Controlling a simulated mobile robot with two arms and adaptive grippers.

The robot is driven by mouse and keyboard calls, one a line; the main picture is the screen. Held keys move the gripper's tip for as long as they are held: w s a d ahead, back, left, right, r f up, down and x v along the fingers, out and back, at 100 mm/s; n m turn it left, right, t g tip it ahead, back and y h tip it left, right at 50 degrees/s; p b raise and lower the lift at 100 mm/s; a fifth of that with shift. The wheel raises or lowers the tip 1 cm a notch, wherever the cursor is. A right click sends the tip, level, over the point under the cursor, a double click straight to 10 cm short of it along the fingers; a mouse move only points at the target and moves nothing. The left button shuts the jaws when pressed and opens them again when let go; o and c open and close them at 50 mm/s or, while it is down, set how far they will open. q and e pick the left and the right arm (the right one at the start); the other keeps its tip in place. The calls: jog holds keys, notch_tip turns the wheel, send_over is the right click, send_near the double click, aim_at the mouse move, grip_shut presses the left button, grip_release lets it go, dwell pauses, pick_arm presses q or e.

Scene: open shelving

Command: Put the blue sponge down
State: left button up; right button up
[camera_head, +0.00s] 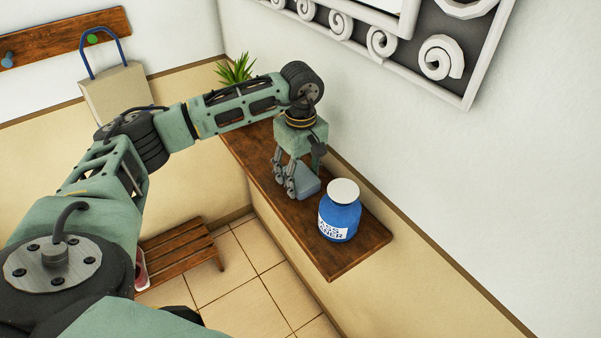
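The blue sponge (309,188) is a pale blue block at my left gripper, low over the brown wooden shelf, or touching it; I cannot tell which. My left gripper (302,182) points down over the shelf, with its fingers around the sponge, and appears shut on it. The fingers hide part of the sponge. My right gripper is out of view.
A blue bottle with a white lid (340,212) stands on the wooden shelf (345,258) just right of the sponge. A green plant (236,69) is at the shelf's far end. A slatted bench (180,252) stands below. A bag (114,92) hangs from a rack. The shelf's front end is bare.

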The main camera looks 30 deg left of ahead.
aim_at(301, 176)
pick_arm(q)
jog(key=shift+o, duration=0.6)
jog(key=shift+r, duration=0.15)
jog(key=shift+w+r, duration=0.1)
jog(key=shift+r, duration=0.15)
notch_tip(301, 176, up, 12)
jog(key=b, duration=0.2)
jog(key=shift+f, duration=0.25)
